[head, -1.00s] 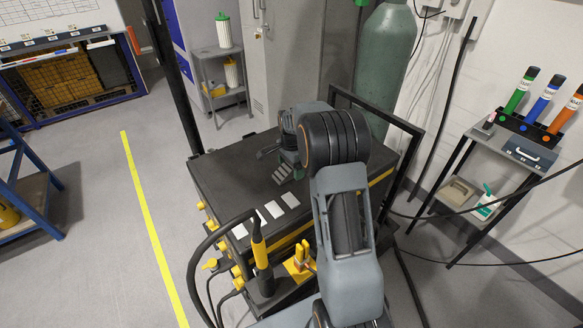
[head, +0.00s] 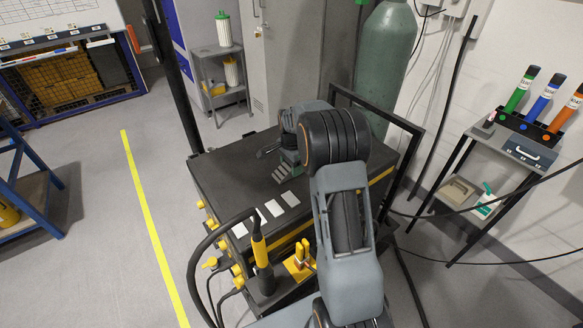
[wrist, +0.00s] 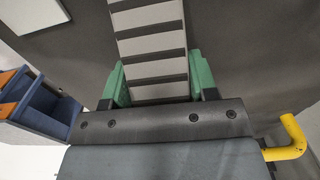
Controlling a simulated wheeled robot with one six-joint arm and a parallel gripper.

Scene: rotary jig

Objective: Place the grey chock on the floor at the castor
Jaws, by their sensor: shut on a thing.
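The grey chock (wrist: 150,52) has a ribbed face of light and dark bands. In the wrist view it runs up from between the green fingertips of my gripper (wrist: 160,85), which are shut on its sides. In the head view the chock (head: 284,172) shows as a small striped piece at my gripper (head: 288,157), over the dark top of the cart (head: 225,185). I cannot tell whether it touches that top. The castor does not show in either view.
White cards (head: 274,208) lie on the cart's front part. A black torch with a yellow collar (head: 260,246) and a hose stand at its front. A green cylinder (head: 387,65) stands behind, a shelf (head: 480,160) at the right.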

